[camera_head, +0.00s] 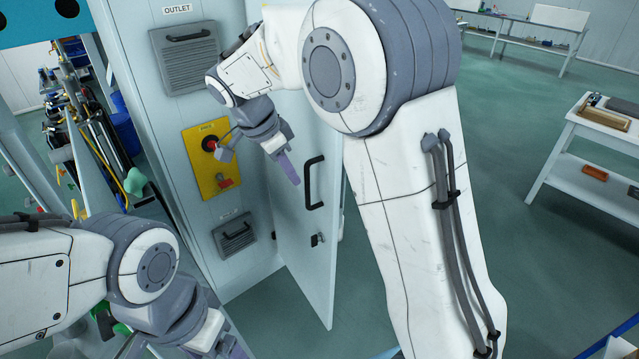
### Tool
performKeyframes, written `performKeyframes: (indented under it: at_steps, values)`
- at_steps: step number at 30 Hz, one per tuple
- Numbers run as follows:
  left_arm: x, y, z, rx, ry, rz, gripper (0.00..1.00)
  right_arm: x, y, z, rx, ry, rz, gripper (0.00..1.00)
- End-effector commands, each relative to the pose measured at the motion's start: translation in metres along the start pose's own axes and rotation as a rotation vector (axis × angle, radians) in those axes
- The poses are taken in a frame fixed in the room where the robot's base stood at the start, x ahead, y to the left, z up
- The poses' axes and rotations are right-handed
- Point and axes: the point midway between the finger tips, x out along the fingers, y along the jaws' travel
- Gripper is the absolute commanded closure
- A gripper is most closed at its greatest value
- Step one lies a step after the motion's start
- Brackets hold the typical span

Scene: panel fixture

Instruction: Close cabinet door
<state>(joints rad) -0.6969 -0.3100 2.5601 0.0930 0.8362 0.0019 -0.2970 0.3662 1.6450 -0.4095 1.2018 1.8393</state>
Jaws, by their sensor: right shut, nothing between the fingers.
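The pale grey cabinet door (297,233) stands open at an angle to the cabinet front (245,275). It carries a black handle (314,183) and a small lock (317,240) below it. My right arm hides the door's upper part. My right gripper (290,172) is shut and empty, its purple fingertips pointing down, to the left of the handle. I cannot tell whether it touches the door. My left gripper (232,346) is low in the picture, its tips cut off by the bottom edge, so its opening is unclear.
The cabinet front has a vent (184,62), a yellow panel (212,170) with a red button, and a lower handle (235,236). A white workbench (585,165) stands at right. A cluttered rack (85,120) is at left. Green floor (500,120) is clear between cabinet and workbench.

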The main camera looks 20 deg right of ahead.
Motion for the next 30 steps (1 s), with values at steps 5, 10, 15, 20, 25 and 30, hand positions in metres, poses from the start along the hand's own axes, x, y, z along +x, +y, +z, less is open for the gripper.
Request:
performKeyframes:
  at_steps: [5, 10, 15, 20, 25, 30]
  values:
    - [-0.013, 0.001, -0.001, 0.0, 0.0, 0.0, 0.16, 0.037, 0.002, -0.001, -0.002, 0.0, 0.009, 1.0]
    - [-0.024, 0.002, -0.001, -0.001, 0.0, 0.0, 0.16, 0.073, 0.002, -0.001, -0.003, -0.001, 0.008, 1.0]
    - [-0.04, 0.003, -0.002, 0.0, 0.0, 0.0, 0.16, 0.083, 0.001, -0.024, 0.001, -0.002, 0.003, 1.0]
    - [-0.046, 0.003, -0.003, 0.002, 0.0, 0.0, 0.16, 0.089, 0.001, -0.035, -0.001, -0.003, 0.001, 1.0]
    - [-0.046, 0.003, -0.003, 0.003, 0.0, 0.0, 0.16, 0.092, 0.001, -0.037, -0.003, -0.002, 0.0, 1.0]
    - [-0.046, 0.003, -0.003, 0.003, 0.0, 0.0, 0.16, 0.092, 0.001, -0.037, -0.003, -0.002, 0.0, 1.0]
